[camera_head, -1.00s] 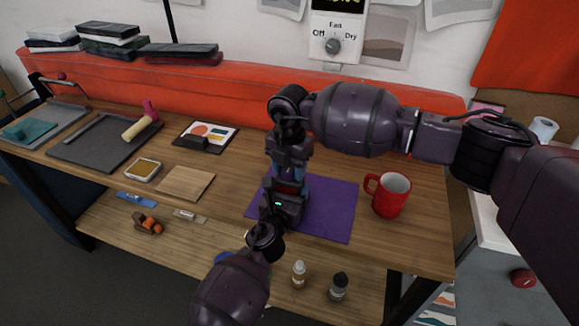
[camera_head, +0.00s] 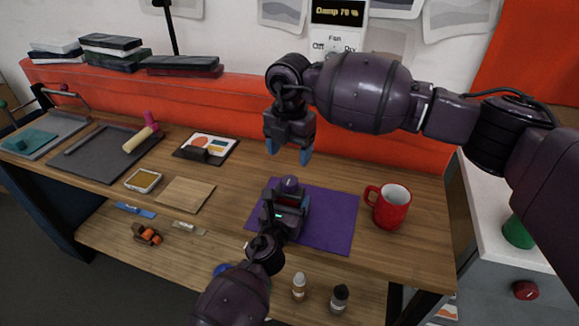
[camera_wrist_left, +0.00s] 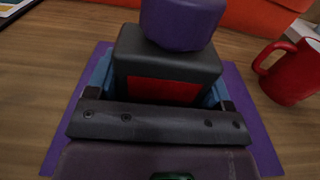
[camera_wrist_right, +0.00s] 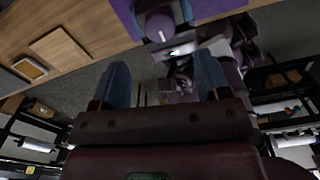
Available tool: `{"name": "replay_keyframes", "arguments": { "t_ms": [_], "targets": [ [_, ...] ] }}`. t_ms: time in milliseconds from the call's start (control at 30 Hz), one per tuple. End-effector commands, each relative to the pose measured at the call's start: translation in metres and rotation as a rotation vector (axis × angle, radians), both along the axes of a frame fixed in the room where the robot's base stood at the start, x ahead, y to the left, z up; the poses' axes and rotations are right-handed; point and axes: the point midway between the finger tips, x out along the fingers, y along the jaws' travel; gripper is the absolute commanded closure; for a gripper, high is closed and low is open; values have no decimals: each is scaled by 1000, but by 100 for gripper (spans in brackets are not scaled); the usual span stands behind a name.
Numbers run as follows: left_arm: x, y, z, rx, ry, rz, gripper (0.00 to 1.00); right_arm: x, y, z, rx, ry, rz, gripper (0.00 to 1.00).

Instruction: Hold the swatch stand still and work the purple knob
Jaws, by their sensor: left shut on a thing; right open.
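The swatch stand (camera_wrist_left: 165,65) is a dark block with a red front panel, standing on the purple mat (camera_head: 330,215). The purple knob (camera_head: 289,182) is on its top; it also shows in the left wrist view (camera_wrist_left: 183,22) and, with a pale line on it, in the right wrist view (camera_wrist_right: 160,25). My left gripper (camera_head: 285,203) is shut on the stand from the front, with a blue finger on each side. My right gripper (camera_head: 288,151) is open and empty, pointing down above the knob and clear of it.
A red mug (camera_head: 391,207) stands right of the mat. A wooden square (camera_head: 186,194), a small tray (camera_head: 143,180) and a card in a dark holder (camera_head: 207,147) lie left of it. A wall box with a display (camera_head: 337,12) hangs behind.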

Motion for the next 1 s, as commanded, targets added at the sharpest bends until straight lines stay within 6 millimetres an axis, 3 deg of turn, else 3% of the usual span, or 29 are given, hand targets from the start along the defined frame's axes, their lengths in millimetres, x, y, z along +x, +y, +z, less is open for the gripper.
{"name": "replay_keyframes", "arguments": {
  "t_ms": [100,267,700,733,900,1000],
  "targets": [
    [0,0,0,0,1,0,57,0,0,18,0,-1,1,31],
    [0,0,0,0,0,0,57,0,0,31,1,0,1,31],
    [0,0,0,0,0,0,57,0,0,34,0,1,0,31],
    [0,0,0,0,0,0,24,0,0,34,0,1,1,31],
    [0,0,0,0,0,0,0,0,0,34,0,1,1,31],
    [0,0,0,0,0,0,0,0,0,34,0,1,1,31]
  ]
}}
